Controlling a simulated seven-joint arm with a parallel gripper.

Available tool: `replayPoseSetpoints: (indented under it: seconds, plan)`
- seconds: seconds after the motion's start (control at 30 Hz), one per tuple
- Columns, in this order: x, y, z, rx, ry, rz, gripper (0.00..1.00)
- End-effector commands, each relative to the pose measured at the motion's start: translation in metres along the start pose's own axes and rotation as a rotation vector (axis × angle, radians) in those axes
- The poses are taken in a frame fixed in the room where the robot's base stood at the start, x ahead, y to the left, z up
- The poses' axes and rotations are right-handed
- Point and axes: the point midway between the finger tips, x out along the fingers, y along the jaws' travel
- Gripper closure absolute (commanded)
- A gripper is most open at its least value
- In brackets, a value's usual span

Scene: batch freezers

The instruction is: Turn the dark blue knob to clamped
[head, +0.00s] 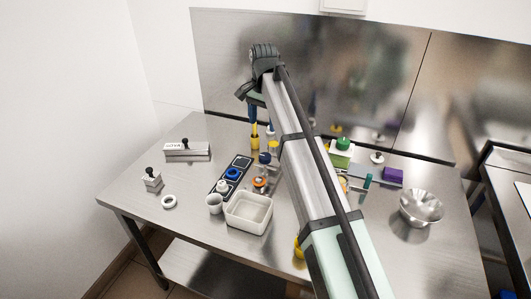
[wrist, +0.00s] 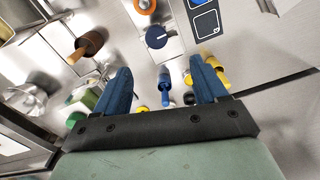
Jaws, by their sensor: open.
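The dark blue knob (wrist: 157,38) is round with a white line across its top. It sits on a metal plate in the wrist view, just beyond the fingertips. In the head view the dark blue knob (head: 265,157) shows small beside my arm. My gripper (wrist: 161,66) is open, its two blue fingers spread wide and apart from the knob. In the head view my gripper (head: 261,124) hangs above the back of the table, behind the knob. I cannot read any clamped mark near the knob.
An orange knob (wrist: 145,5) is close to the dark blue one. A black panel (head: 239,164) lies to the left. A blue-handled item (wrist: 165,88) shows between the fingers. A white tub (head: 248,228) stands in front; a metal bowl (head: 421,207) is right.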

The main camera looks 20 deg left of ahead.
Motion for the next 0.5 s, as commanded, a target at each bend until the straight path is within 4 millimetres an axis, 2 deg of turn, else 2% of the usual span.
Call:
replayPoseSetpoints:
  seconds: [0.1, 0.23, 0.5]
  plan:
    - [-0.001, 0.007, -0.007, 0.018, 0.007, 0.013, 0.28]
    - [0.011, 0.008, -0.007, 0.018, 0.008, 0.014, 0.28]
    - [0.056, 0.008, -0.006, 0.017, 0.006, 0.014, 0.28]
